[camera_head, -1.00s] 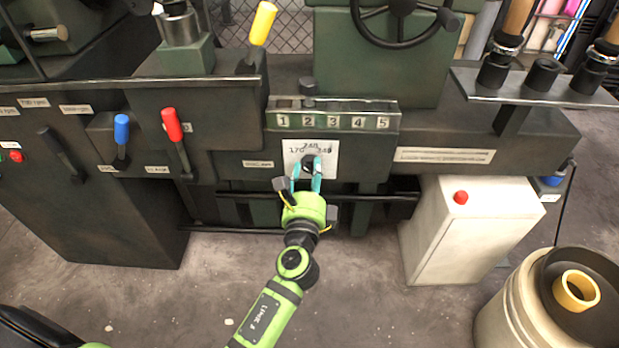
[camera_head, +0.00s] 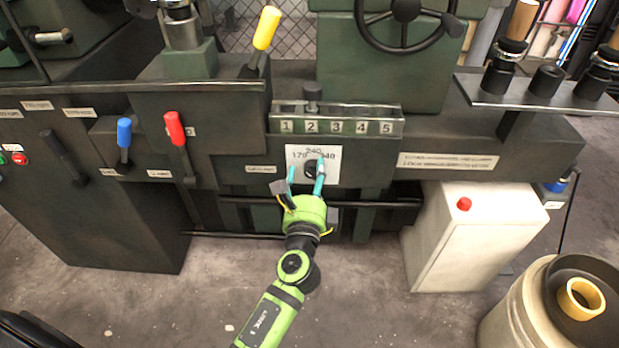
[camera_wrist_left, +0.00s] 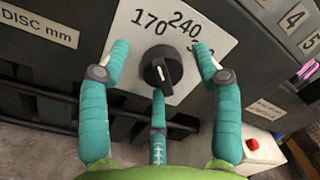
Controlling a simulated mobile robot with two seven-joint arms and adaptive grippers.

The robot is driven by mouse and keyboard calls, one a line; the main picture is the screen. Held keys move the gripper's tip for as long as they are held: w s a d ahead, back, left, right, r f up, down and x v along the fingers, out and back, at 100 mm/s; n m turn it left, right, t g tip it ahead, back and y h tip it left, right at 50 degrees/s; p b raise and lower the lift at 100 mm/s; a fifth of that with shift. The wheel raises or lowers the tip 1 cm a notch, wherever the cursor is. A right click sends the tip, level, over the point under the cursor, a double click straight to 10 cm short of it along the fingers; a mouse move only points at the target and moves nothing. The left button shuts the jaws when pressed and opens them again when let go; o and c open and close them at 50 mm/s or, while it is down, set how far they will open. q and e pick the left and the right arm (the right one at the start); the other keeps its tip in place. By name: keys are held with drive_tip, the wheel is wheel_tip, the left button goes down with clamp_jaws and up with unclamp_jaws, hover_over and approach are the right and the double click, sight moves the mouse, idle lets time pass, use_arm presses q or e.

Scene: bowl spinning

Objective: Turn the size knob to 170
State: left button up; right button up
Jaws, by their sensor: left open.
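The size knob (camera_head: 311,170) is black and round with a raised grip bar. It sits on a white dial plate (camera_head: 328,154) marked 170, 240 and a third number partly covered by a finger. In the left wrist view the knob (camera_wrist_left: 163,71) has a white mark on its bar, and the plate (camera_wrist_left: 152,42) shows 170 at upper left. My left gripper (camera_head: 306,172) is open, its teal fingers spread around the knob. In the left wrist view two fingers stand left and right of the knob and a third is below it, with gaps visible. My right gripper is not in view.
A numbered strip (camera_head: 337,126) lies above the dial. Red (camera_head: 175,129), blue (camera_head: 124,132) and yellow (camera_head: 266,28) levers stand to the left. A pale box (camera_head: 470,240) with a red button stands at right, near a barrel (camera_head: 520,305). Floor in front is clear.

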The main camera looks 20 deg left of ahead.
use_arm(q)
drive_tip(key=v, duration=1.2)
